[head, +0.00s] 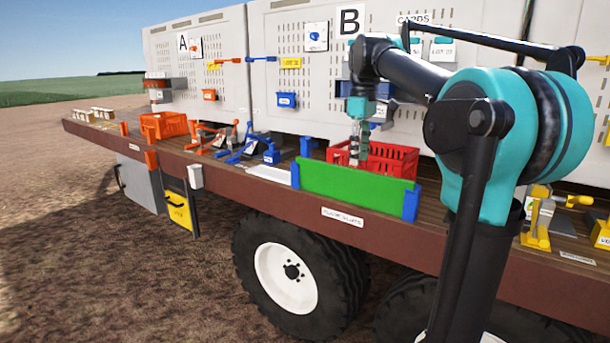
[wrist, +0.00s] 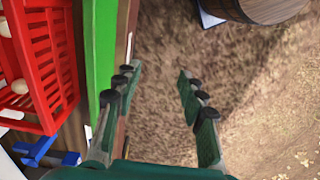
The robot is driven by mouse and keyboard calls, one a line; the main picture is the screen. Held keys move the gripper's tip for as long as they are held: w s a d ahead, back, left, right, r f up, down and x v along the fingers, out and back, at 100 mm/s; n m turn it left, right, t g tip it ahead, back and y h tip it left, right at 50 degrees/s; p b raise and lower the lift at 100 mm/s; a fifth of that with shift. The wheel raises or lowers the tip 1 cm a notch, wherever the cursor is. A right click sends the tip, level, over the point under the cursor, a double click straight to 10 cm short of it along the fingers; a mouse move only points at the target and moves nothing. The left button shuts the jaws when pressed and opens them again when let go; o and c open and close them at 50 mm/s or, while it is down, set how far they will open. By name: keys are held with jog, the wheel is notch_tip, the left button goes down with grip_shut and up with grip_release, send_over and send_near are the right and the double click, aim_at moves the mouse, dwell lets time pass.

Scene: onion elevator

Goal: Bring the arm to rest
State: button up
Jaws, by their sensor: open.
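My arm reaches from the right of the head view, bent at a large teal joint, with its forearm running left and the wrist turned down. My gripper (head: 354,160) hangs in front of the red crate, above the green board. In the wrist view my gripper (wrist: 155,75) has its two fingers spread wide with nothing between them. Below it are bare ground and the trailer's edge, so it hangs just outside the green board.
The green board (head: 350,187) stands between blue posts on the trailer edge (head: 250,197). The red crate (head: 388,160) behind it holds pale round items in the wrist view (wrist: 20,87). A wooden barrel (wrist: 262,8) stands on the ground. An orange crate (head: 163,126) sits further left.

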jog(key=s+d+f+m+t, duration=0.1)
jog(key=s+f+m, duration=0.2)
jog(key=f, duration=0.7)
jog(key=s+d+f+m+t, duration=0.1)
jog(key=s+f+m, duration=0.15)
jog(key=f, duration=0.65)
jog(key=s+d+f+m+t, duration=0.2)
jog(key=s+f+m, duration=0.3)
jog(key=s+f, duration=1.2)
notch_tip(320, 180, down, 3)
